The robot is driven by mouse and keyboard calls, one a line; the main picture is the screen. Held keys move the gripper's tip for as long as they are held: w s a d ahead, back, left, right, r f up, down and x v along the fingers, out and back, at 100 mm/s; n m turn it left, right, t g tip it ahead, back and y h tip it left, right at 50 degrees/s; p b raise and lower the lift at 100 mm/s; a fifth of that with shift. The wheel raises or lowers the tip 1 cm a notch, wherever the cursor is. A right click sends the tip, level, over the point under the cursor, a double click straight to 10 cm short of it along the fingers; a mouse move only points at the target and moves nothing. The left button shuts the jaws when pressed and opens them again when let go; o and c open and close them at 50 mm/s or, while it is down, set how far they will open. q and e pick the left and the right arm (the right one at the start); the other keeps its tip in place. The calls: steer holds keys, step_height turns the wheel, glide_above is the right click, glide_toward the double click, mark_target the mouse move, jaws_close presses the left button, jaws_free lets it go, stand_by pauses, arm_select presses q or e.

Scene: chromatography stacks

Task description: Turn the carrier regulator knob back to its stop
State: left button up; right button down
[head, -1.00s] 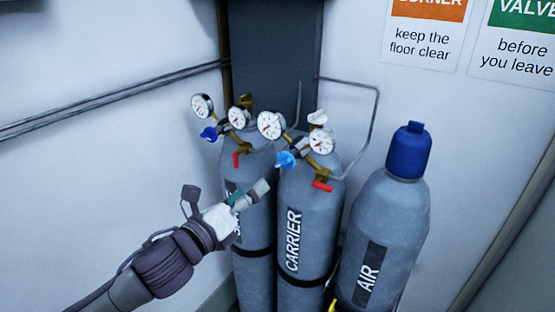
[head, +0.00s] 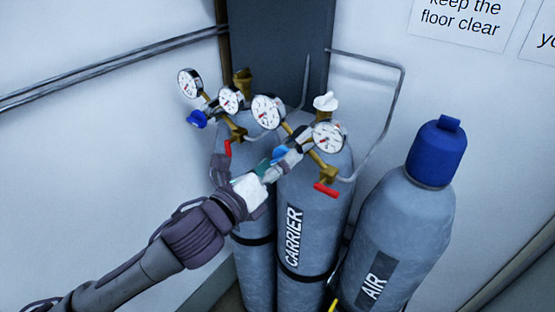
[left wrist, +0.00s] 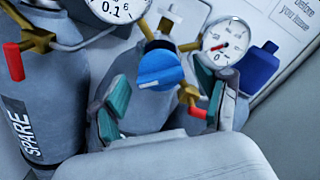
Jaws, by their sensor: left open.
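The light-blue carrier regulator knob (head: 280,153) is partly hidden by my gripper in the head view. In the left wrist view the knob (left wrist: 160,70) faces the camera, with a pale mark on its lower part. It belongs to the regulator on the grey CARRIER cylinder (head: 293,260), between two white gauges (head: 267,112). My left gripper (head: 277,164) is open at the knob. In the left wrist view its green-padded fingers (left wrist: 168,86) stand one on each side, below and beside the knob, with visible gaps. My right gripper is not in view.
The spare cylinder (head: 257,268) stands left, with a dark-blue knob (head: 197,119) and gauges. Red levers (head: 326,190) hang below the regulators. A bent pipe (head: 402,95) runs at right. The blue-capped AIR cylinder (head: 400,225) stands right.

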arm_select(q)
steer(key=shift+s, duration=0.1)
steer(key=shift+c, duration=1.6)
steer(key=c, duration=0.8)
steer(key=shift+c, duration=0.2)
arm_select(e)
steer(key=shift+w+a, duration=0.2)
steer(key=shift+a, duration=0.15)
